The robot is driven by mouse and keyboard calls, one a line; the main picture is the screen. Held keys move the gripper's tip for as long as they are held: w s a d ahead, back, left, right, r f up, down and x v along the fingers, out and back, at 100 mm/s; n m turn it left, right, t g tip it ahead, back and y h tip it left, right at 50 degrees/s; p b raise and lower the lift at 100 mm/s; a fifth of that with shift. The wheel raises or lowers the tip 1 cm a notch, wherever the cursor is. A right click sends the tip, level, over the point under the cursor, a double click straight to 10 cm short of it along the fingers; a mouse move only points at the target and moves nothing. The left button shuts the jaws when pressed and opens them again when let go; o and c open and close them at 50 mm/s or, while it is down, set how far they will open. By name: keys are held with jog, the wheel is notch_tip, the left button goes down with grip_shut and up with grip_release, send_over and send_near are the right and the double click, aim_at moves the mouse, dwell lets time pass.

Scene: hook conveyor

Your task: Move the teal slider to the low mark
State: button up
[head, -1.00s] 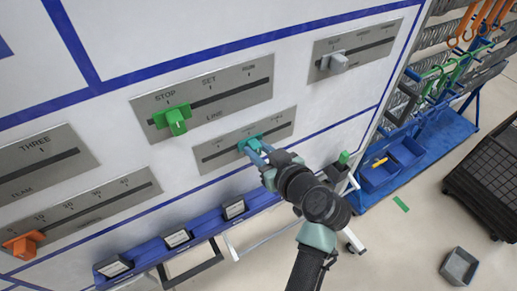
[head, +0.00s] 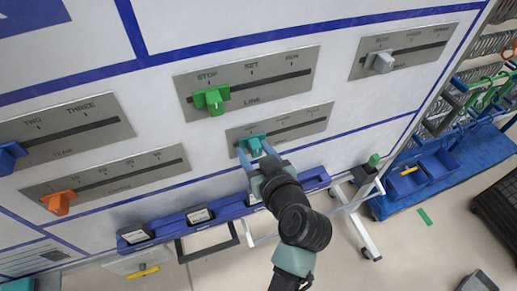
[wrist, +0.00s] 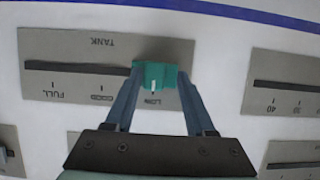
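The teal slider (head: 253,143) sits near the left end of its slot on the grey tank plate (head: 310,117) in the head view. In the wrist view, where the plate appears upside down, the teal slider (wrist: 154,74) has its white pointer line in line with the LOW lettering (wrist: 154,103). My gripper (head: 257,153) reaches up to the slider from below. In the wrist view my gripper (wrist: 158,80) has one finger on each side of the slider, close against it. The LOW tick itself is hard to make out.
A green slider (head: 212,99) is on the plate above, a grey one (head: 381,62) at upper right. An orange slider (head: 60,201) and a blue one (head: 10,156) are at left. A blue ledge (head: 185,222) runs below the board. Blue bins (head: 408,180) stand at right.

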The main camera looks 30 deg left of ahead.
jog(key=shift+w+d, duration=0.1)
jog(key=shift+d, duration=0.05)
jog(key=shift+d+r, duration=0.1)
jog(key=shift+d, duration=0.1)
jog(key=b+v, duration=0.3)
jog(key=v, duration=0.9)
jog(key=shift+s+b, duration=0.35)
jog(key=shift+b, duration=0.05)
jog(key=shift+d, duration=0.1)
